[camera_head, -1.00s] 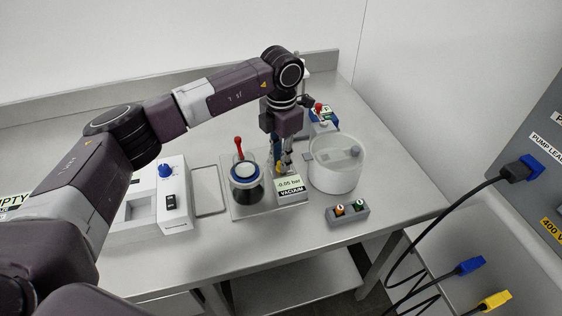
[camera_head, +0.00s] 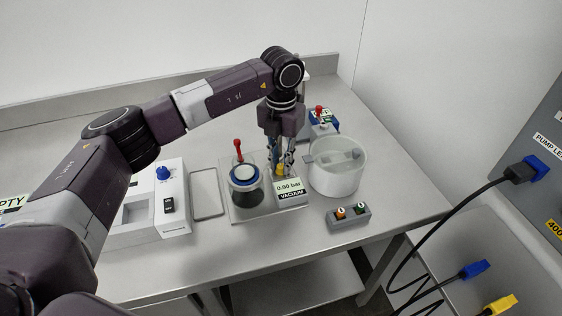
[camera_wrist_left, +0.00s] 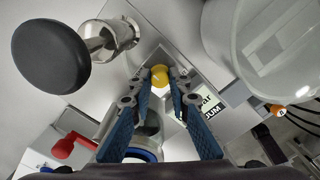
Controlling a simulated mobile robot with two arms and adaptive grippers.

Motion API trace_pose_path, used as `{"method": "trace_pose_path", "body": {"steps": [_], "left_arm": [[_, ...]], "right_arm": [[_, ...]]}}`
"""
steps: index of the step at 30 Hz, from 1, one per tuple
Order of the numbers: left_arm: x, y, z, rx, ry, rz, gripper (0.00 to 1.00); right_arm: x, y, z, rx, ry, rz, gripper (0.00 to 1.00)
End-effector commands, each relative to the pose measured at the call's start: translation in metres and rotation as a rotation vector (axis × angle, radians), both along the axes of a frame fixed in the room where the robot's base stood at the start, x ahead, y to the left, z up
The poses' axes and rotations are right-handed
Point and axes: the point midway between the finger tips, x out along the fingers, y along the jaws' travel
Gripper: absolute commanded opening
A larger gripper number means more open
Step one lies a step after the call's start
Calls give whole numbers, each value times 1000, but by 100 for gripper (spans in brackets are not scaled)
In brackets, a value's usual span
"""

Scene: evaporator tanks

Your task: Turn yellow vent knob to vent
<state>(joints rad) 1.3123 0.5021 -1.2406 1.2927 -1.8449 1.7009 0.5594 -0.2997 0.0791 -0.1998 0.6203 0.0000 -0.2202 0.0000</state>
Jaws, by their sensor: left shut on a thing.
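The yellow vent knob (camera_wrist_left: 160,76) sits between the two fingertips of my left gripper (camera_wrist_left: 158,78) in the left wrist view. The fingers touch it from both sides, so the gripper is shut on the knob. In the head view the yellow knob (camera_head: 280,170) shows small below my left gripper (camera_head: 279,168), behind the vacuum display (camera_head: 289,187). The display reads 0.00 bar. The knob's pointer direction is too small to tell. My right gripper is not in view.
A round vessel with a blue rim (camera_head: 246,178) and a red-handled valve (camera_head: 239,147) stand left of the knob. A white tub (camera_head: 338,178) stands close on the right. A two-button box (camera_head: 348,216) lies in front. A black-topped fitting (camera_wrist_left: 50,56) is near my fingers.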

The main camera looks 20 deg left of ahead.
Motion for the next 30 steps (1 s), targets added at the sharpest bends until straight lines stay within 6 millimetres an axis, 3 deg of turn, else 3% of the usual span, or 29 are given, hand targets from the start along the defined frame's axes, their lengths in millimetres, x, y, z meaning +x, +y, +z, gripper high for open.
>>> {"method": "trace_pose_path", "body": {"steps": [7, 8, 13, 23, 30], "left_arm": [[4, 1, 5, -2, -13, 3, 0], [4, 1, 5, -2, -13, 3, 18], [3, 0, 3, -2, -9, 2, 34], [2, 0, 6, -1, -5, 0, 34], [2, 0, 47, -3, -9, 1, 34]], "right_arm": [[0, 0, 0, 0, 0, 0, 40], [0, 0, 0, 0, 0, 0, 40], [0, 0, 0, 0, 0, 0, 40], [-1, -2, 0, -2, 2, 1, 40], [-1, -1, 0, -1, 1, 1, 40]]}}
